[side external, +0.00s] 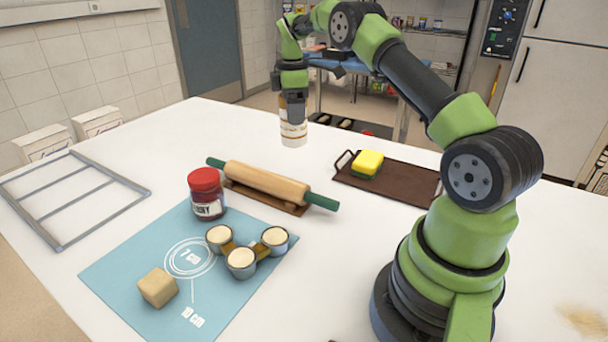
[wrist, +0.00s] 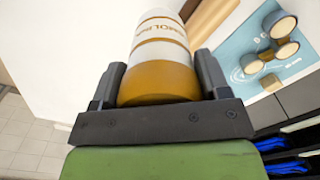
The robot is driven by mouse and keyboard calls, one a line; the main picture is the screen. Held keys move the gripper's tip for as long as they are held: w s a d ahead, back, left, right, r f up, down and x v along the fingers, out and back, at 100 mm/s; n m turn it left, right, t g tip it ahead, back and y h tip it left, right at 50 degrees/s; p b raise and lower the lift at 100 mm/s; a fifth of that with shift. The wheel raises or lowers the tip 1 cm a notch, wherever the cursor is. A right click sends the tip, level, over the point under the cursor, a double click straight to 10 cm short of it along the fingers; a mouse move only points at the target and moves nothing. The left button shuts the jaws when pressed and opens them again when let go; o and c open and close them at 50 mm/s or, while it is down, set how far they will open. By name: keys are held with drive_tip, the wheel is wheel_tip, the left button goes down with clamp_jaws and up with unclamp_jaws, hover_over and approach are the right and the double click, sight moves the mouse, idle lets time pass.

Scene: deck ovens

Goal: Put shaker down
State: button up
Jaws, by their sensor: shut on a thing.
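The shaker (side external: 293,128) is a white cylinder with a tan-brown top and a printed label. It is upright near the far edge of the white table; I cannot tell whether its base touches the table. My gripper (side external: 292,105) points down from above and is shut on its upper part. In the wrist view, the shaker (wrist: 161,55) sits between the two dark fingers of my gripper (wrist: 160,85), its brown end closest to the camera.
Nearby are a rolling pin (side external: 265,184) on a rest, a red-lidded jar (side external: 206,193) and a brown tray (side external: 395,184) with a yellow sponge (side external: 368,163). A blue mat (side external: 120,272) holds joined cups (side external: 241,262) and a dough cube (side external: 157,287). A wire rack (side external: 70,198) lies left. Table around the shaker is clear.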

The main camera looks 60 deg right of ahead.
drive_tip(key=d, duration=0.2)
drive_tip(key=shift+s+d+f+n, duration=0.2)
drive_tip(key=shift+s+d+n, duration=0.1)
drive_tip(key=shift+d+n, duration=0.1)
drive_tip(key=f, duration=1)
drive_tip(key=shift+d, duration=0.35)
drive_tip(key=shift+s, duration=0.1)
drive_tip(key=o, duration=1)
drive_tip(key=shift+f, duration=0.15)
drive_tip(key=shift+o, duration=0.2)
